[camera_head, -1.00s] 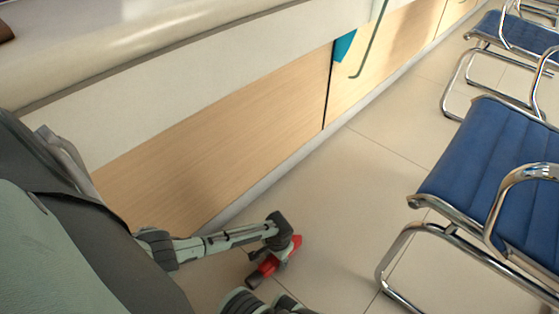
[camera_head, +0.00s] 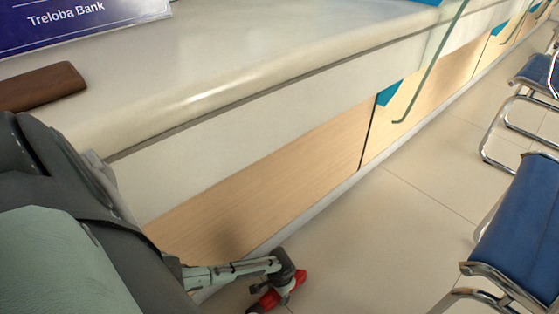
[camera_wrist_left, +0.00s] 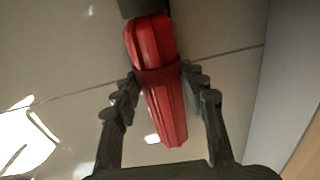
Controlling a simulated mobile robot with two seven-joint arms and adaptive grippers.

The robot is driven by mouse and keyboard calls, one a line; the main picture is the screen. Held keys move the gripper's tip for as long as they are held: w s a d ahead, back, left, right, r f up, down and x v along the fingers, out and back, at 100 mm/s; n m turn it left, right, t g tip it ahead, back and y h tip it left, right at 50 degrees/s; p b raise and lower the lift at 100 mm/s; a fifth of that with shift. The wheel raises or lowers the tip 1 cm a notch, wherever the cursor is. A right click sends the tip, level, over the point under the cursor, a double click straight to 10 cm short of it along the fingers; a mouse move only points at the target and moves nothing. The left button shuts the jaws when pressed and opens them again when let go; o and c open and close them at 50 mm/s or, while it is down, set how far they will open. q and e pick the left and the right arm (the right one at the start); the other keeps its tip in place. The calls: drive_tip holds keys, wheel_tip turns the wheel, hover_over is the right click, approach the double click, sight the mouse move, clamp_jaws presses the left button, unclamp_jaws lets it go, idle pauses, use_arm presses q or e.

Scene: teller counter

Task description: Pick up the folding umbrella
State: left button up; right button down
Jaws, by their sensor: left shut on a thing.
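The folding umbrella (camera_head: 267,300) is red with a dark handle and shows low in the head view, by the foot of the counter. In the left wrist view the red umbrella (camera_wrist_left: 155,60) lies lengthwise between the fingers, its dark handle (camera_wrist_left: 143,8) at the top edge. My left gripper (camera_head: 290,284) is shut on the umbrella around its middle. In the left wrist view the fingers of my left gripper (camera_wrist_left: 160,78) sit on both sides of it. I cannot tell its exact height over the floor. My right gripper is not in view.
The pale counter top (camera_head: 240,50) carries a brown wallet-like object (camera_head: 40,87) and a blue Treloba Bank sign (camera_head: 75,22). Blue chairs with metal frames (camera_head: 520,230) stand at the right. The tiled floor (camera_head: 370,240) between counter and chairs is clear.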

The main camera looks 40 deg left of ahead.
use_arm(q)
drive_tip(key=shift+s+a, duration=0.1)
drive_tip(key=o, duration=1.5)
wheel_tip(320, 180, up, 12)
drive_tip(key=d, duration=0.1)
drive_tip(key=shift+c, duration=0.5)
